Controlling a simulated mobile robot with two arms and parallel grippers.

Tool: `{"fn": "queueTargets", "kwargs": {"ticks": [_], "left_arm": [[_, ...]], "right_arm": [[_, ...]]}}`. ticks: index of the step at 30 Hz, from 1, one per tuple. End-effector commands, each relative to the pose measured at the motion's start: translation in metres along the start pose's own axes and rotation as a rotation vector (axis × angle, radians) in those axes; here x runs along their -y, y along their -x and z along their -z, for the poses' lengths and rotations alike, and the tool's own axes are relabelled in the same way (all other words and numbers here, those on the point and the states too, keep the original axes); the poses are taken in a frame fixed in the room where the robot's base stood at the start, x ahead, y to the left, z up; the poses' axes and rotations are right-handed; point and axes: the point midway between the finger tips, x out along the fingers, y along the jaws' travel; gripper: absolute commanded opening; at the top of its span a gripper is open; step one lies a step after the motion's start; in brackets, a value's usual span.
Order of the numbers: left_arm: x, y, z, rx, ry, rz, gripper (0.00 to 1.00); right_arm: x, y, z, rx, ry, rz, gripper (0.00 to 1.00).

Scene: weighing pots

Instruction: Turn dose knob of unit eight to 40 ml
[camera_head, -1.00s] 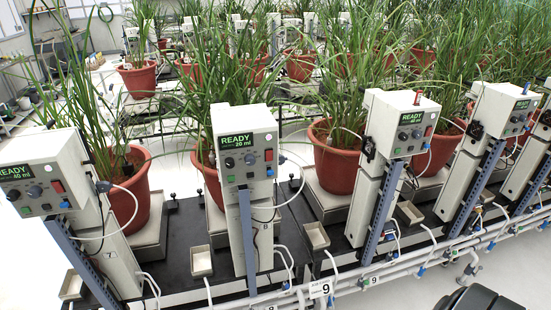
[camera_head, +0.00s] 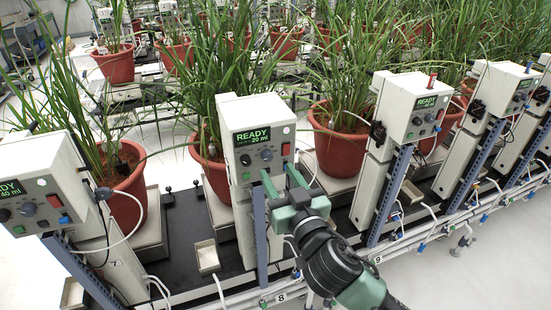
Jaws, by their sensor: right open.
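Unit eight (camera_head: 241,116) is the pale box on a column at the centre, above the rail tag "8" (camera_head: 281,297). Its green screen (camera_head: 252,136) reads READY 20 ml. Below the screen are a dark knob (camera_head: 245,159) and a larger grey-blue knob (camera_head: 266,154); I cannot read which is the dose knob. A red button (camera_head: 285,149) sits to their right. My right gripper (camera_head: 278,171) is open and empty, its green fingers pointing up just below the grey-blue knob. The fingers cover part of the panel's lower edge; contact cannot be told. My left gripper is out of view.
The left neighbour unit (camera_head: 28,168) reads READY 40 ml. Unit nine (camera_head: 405,88) stands to the right. Red pots (camera_head: 340,147) with tall grass stand behind the units. White pipes (camera_head: 345,262) run along the front. Thin tubes hang beside the units.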

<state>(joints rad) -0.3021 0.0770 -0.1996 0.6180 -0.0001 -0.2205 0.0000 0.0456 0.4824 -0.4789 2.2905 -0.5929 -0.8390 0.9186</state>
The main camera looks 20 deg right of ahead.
Motion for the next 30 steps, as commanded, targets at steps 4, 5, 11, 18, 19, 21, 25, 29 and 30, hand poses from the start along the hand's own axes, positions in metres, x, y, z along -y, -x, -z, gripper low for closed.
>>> {"fn": "queueTargets", "kwargs": {"ticks": [4, 5, 11, 18, 19, 21, 25, 29, 30], "left_arm": [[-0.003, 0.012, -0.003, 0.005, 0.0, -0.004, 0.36], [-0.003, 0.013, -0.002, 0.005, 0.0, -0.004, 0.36], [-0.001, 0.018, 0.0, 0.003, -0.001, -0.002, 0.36], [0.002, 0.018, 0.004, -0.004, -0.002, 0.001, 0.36], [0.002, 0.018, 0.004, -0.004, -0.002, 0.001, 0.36], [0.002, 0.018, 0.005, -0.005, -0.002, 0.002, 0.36], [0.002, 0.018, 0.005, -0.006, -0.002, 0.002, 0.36], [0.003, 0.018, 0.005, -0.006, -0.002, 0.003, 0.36], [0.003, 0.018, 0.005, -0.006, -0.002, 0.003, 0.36]], "right_arm": [[0.0, -0.026, 0.004, 0.0, 0.003, -0.001, 0.45], [0.0, -0.03, 0.003, 0.0, 0.004, -0.001, 0.45], [0.0, -0.049, 0.0, 0.002, 0.003, 0.0, 0.45], [0.0, -0.052, -0.001, 0.002, 0.001, 0.001, 0.45], [0.0, -0.052, -0.001, 0.002, 0.001, 0.001, 0.45], [0.0, -0.052, -0.001, 0.002, 0.001, 0.001, 0.37], [0.0, -0.052, -0.001, 0.002, 0.001, 0.001, 0.01], [0.0, -0.052, -0.001, 0.002, 0.001, 0.001, 0.0], [0.0, -0.052, -0.001, 0.002, -0.001, 0.001, 0.0]]}}
